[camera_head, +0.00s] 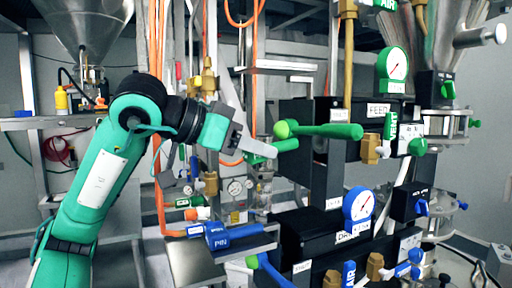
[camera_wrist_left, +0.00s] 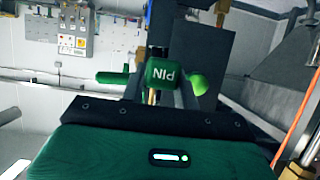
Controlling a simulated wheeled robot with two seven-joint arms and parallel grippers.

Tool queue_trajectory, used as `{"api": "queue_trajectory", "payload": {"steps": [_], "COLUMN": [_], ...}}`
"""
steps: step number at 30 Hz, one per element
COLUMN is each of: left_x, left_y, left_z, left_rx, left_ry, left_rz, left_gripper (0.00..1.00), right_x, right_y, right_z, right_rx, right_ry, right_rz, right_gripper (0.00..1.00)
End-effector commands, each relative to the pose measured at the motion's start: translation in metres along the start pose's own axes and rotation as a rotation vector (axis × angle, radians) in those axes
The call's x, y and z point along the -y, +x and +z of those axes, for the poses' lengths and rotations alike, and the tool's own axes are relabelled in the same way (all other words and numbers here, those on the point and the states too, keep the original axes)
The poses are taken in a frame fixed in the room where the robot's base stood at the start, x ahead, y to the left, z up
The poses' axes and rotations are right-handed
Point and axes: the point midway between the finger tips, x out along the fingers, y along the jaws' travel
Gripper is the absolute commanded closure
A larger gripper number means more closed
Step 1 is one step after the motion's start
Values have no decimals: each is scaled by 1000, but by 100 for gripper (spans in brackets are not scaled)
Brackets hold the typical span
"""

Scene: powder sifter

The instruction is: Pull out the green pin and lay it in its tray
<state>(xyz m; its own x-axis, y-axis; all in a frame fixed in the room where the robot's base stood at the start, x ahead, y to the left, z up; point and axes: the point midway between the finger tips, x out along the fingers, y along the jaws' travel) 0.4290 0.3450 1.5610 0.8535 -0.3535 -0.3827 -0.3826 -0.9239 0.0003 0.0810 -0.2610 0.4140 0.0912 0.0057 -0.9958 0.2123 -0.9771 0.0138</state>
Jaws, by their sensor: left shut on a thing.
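The green pin (camera_head: 262,148) shows in the head view as a small green piece at the fingertips of my left gripper (camera_head: 252,150). In the left wrist view, the pin (camera_wrist_left: 163,74) is a green block marked PIN, straight ahead of the gripper. My left gripper is shut on it. The pin is close to the green lever (camera_head: 325,130) with its round knob; whether the pin is still seated in its hole is hidden. An empty metal ledge (camera_head: 285,67) above may be its tray; I cannot tell for sure. My right gripper is out of view.
A blue pin (camera_head: 222,236) lies on a lower metal ledge. Dark valve boxes, a green gauge (camera_head: 393,66) and a blue gauge (camera_head: 359,204) crowd the right side. Orange hoses (camera_head: 157,200) and brass fittings run vertically near my left arm.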

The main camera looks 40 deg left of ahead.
Motion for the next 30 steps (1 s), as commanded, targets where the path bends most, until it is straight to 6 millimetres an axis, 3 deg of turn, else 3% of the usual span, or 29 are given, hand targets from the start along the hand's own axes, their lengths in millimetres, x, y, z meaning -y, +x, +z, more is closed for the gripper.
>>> {"api": "queue_trajectory", "payload": {"steps": [30], "left_x": [0], "left_y": [-49], "left_z": [21], "left_rx": [-2], "left_ry": [0], "left_rz": [-1], "left_gripper": [94], "right_x": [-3], "right_y": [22], "right_z": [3], "right_rx": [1], "right_ry": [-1], "right_rz": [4], "right_gripper": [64]}}
